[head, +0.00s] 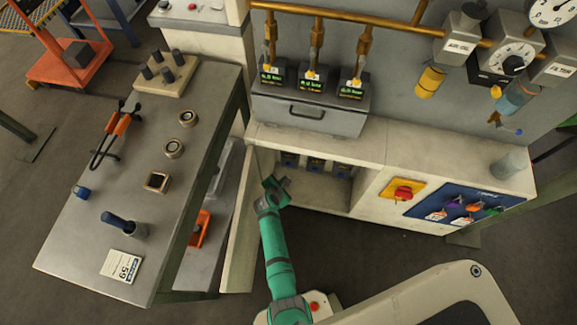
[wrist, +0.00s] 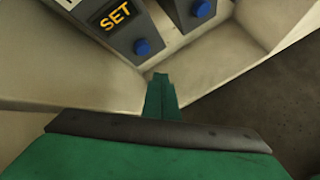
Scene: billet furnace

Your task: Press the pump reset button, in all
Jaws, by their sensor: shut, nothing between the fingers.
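I cannot tell which is the pump reset. My gripper (wrist: 160,79) is shut and empty, its tips just below the first button in the picture, with a gap showing. In the head view my gripper (head: 277,182) is at the cabinet opening.
The cabinet door (head: 241,225) stands open to the left of my arm. A workbench (head: 90,225) with tools is further left. A red knob on a yellow plate (head: 403,192) and a blue lockout board (head: 462,205) are on the cabinet front, right of the opening.

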